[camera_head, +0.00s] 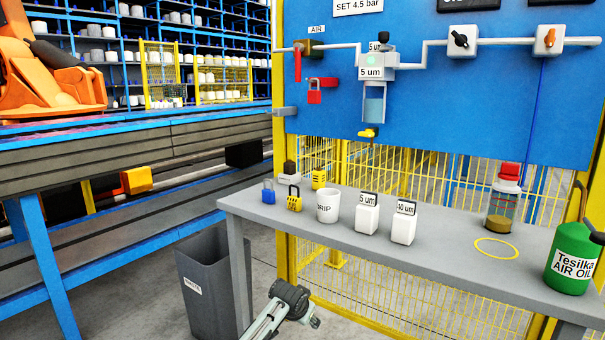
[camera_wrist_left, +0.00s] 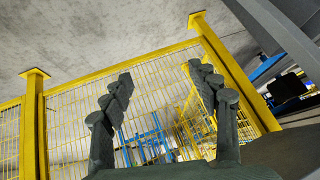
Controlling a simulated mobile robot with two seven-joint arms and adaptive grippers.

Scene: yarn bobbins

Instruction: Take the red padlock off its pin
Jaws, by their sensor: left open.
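The red padlock (camera_head: 314,96) hangs on the blue panel (camera_head: 430,100), below a small red pin fitting (camera_head: 329,82), in the head view. It is just right of the red valve handle (camera_head: 298,64). My left gripper (camera_wrist_left: 160,76) is open and empty in the left wrist view, with fence mesh and floor behind its fingers. In the head view, part of my arm (camera_head: 290,296) shows low in front of the bench, well below the padlock; its fingers are not clear there. My right gripper is not in view.
The grey bench (camera_head: 440,255) below the panel holds blue (camera_head: 268,194) and yellow padlocks (camera_head: 294,201), a white cup (camera_head: 327,207), two white filter boxes (camera_head: 367,214), a red-capped bowl (camera_head: 503,205) and a green oil can (camera_head: 571,258). A grey bin (camera_head: 210,285) stands left.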

